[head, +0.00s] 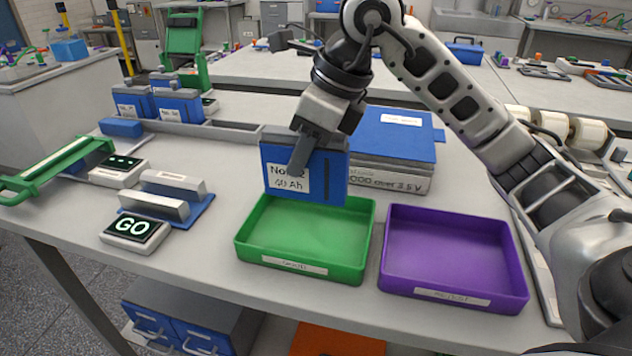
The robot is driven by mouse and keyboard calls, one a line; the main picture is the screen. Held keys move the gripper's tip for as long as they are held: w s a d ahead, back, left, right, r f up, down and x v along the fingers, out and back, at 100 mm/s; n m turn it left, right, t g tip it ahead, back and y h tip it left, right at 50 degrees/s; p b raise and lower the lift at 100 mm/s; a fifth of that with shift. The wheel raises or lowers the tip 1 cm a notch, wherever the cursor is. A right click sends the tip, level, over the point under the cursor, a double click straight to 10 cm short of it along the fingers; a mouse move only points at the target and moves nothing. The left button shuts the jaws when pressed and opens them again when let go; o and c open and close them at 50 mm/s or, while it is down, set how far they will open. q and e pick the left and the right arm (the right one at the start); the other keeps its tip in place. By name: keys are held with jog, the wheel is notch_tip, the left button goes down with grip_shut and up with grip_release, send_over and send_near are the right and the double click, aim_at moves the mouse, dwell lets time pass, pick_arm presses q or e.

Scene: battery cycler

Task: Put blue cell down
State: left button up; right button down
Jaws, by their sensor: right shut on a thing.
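My right gripper (306,150) is shut on a blue cell (330,178) with a white label that reads in part "No" and "40 Ah". The cell is upright, above the back part of the green tray (300,269). Its lower edge overlaps the tray's back rim in the picture; I cannot tell whether it touches. One gripper finger covers part of the label. The green tray's visible floor is empty. The purple tray (452,298) to its right is empty. My left gripper is not in view.
Other blue cells (180,107) stand at the back left. A blue-topped box (395,135) is behind the trays. A GO display (136,230), silver blocks (155,204) and a green lever frame (55,168) are at the left. Bare table lies left of the green tray.

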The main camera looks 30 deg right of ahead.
jog(key=shift+w+d+f, duration=0.25)
jog(key=shift+d+f, duration=0.25)
jog(key=shift+f, duration=0.65)
jog(key=shift+w+d+f, duration=0.25)
jog(key=shift+d+f, duration=0.25)
jog(key=shift+f, duration=0.6)
jog(key=shift+w+d+f, duration=0.25)
jog(key=shift+d+f, duration=0.25)
jog(key=shift+f, duration=0.65)
jog(key=shift+f+b, duration=0.15)
jog(key=shift+b, duration=0.2)
jog(key=c, duration=1.2)
grip_release()
jog(key=shift+o, duration=0.2)
jog(key=shift+r, duration=0.25)
jog(key=p+v, duration=0.1)
jog(key=v, duration=1)
jog(key=shift+s+r, duration=0.2)
jog(key=shift+r, duration=0.05)
jog(key=shift+d, duration=0.1)
